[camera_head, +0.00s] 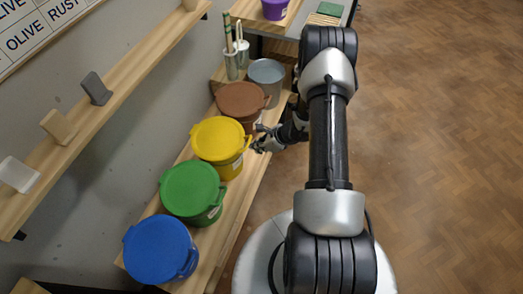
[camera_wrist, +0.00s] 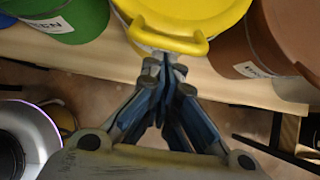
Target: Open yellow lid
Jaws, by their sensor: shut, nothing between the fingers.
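The yellow lid (camera_head: 219,138) sits closed on the yellow bucket (camera_head: 231,170), in the row of buckets on the wooden bench. My gripper (camera_head: 262,143) is at the right, front side of this bucket, close to the lid's handle. In the wrist view the yellow lid (camera_wrist: 190,12) fills the top middle, and its looped handle (camera_wrist: 168,40) sticks out toward my gripper (camera_wrist: 165,62). The fingertips are together just below the handle in that picture, with nothing between them. I cannot tell whether they touch the handle.
A green bucket (camera_head: 190,188) and a blue bucket (camera_head: 160,250) stand nearer; a brown bucket (camera_head: 241,98) and a grey bucket (camera_head: 267,76) stand beyond. A wall shelf (camera_head: 120,75) with sample tiles runs along the left. The floor (camera_head: 440,150) at right is clear.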

